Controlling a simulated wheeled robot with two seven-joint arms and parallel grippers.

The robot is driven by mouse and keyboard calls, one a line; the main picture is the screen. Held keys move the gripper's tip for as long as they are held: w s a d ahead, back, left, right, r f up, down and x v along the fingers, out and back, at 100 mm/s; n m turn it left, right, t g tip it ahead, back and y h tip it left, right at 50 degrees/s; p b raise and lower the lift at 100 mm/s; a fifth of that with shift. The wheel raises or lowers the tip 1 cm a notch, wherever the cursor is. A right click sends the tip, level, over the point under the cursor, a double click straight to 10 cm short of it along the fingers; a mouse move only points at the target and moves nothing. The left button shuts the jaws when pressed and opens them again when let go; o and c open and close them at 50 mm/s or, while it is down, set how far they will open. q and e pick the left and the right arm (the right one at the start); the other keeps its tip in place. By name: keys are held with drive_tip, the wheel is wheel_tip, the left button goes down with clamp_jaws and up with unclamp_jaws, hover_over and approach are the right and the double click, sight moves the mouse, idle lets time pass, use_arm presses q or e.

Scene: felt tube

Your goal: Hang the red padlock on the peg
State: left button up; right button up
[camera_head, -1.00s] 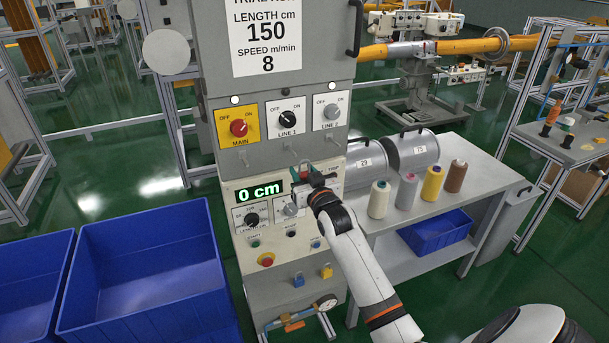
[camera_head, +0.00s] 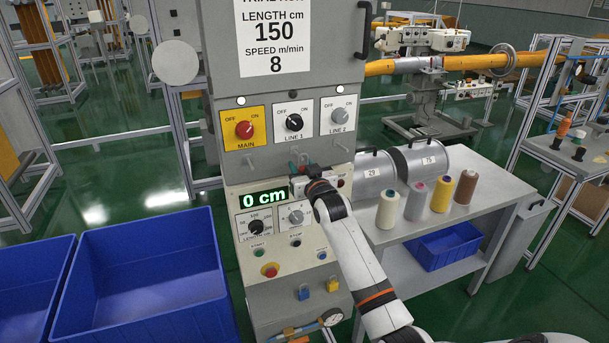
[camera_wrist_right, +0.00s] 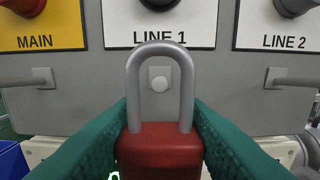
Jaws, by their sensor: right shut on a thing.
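My right gripper (camera_head: 299,167) is at the front of the grey cabinet, just below the LINE 1 switch. In the right wrist view its teal fingers are shut on the body of the red padlock (camera_wrist_right: 160,150). The padlock is upright, with its grey shackle pointing up. The peg (camera_wrist_right: 159,78) under the LINE 1 label shows end-on through the shackle's opening. I cannot tell whether the shackle is around the peg or still in front of it. In the head view the padlock (camera_head: 304,159) is small and mostly hidden by the gripper. My left gripper is not in view.
Side pegs stick out under MAIN (camera_wrist_right: 45,80) and LINE 2 (camera_wrist_right: 273,80). Below is a control panel with a green display (camera_head: 264,198). A table (camera_head: 478,215) with cones of yarn and metal drums stands right. Blue bins (camera_head: 150,265) stand left.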

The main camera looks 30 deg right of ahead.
drive_tip(key=shift+w+d+f+b, duration=0.2)
drive_tip(key=shift+w+b, duration=0.2)
drive_tip(key=shift+w, duration=0.2)
drive_tip(key=shift+w+d+f+b, duration=0.1)
drive_tip(key=shift+w+f+b, duration=0.1)
drive_tip(key=shift+w+b, duration=0.3)
drive_tip(key=shift+w, duration=0.15)
drive_tip(key=o, duration=1.1)
drive_tip(key=shift+c, duration=0.2)
drive_tip(key=shift+s+a+f, duration=0.1)
drive_tip(key=shift+s+f, duration=0.05)
drive_tip(key=shift+s, duration=0.35)
drive_tip(key=b+v, duration=0.2)
drive_tip(key=v, duration=0.9)
